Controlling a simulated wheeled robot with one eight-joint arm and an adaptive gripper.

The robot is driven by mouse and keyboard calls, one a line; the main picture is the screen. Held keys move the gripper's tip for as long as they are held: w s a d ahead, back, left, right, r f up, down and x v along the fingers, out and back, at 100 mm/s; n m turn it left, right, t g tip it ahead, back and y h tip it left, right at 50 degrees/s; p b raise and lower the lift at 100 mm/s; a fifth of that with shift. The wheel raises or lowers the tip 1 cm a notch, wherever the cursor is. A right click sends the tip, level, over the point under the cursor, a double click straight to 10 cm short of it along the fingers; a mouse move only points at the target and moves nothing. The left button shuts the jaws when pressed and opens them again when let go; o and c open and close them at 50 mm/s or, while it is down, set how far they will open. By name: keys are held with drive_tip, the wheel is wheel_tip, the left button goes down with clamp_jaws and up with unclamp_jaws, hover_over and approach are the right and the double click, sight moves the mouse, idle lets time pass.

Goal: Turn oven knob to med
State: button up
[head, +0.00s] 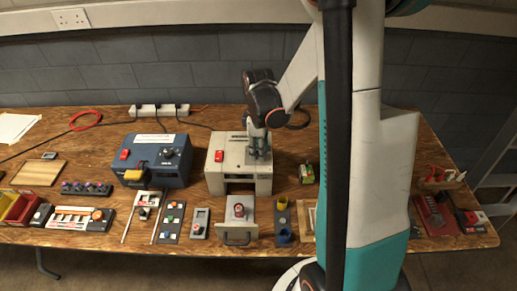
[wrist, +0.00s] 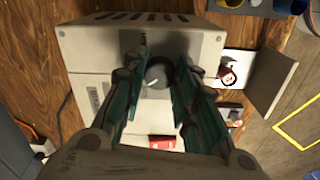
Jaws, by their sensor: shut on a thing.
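The oven is a beige box (head: 214,180) at the middle of the bench, with a red switch (head: 219,156) on its top at the left. My gripper (head: 259,148) points down onto the right part of the oven's top and hides the knob in the head view. In the wrist view, the dark round oven knob (wrist: 158,74) sits between my fingers, which are shut on it. A pale pointer mark on the knob slants toward the lower left of that view. The setting labels are hidden or too small to read, so I cannot tell which setting it points to.
A blue box (head: 150,175) with a red switch, a knob and a yellow part stands left of the oven. Several small devices line the bench's front edge. A power strip (head: 160,110) lies behind.

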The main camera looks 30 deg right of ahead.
drive_tip(key=m, duration=0.3)
drive_tip(key=shift+m, duration=0.3)
drive_tip(key=shift+m+b, duration=0.45)
drive_tip(key=shift+m, duration=1.35)
drive_tip(key=o, duration=1.1)
drive_tip(key=shift+c, duration=0.2)
wheel_tip(320, 180, up, 12)
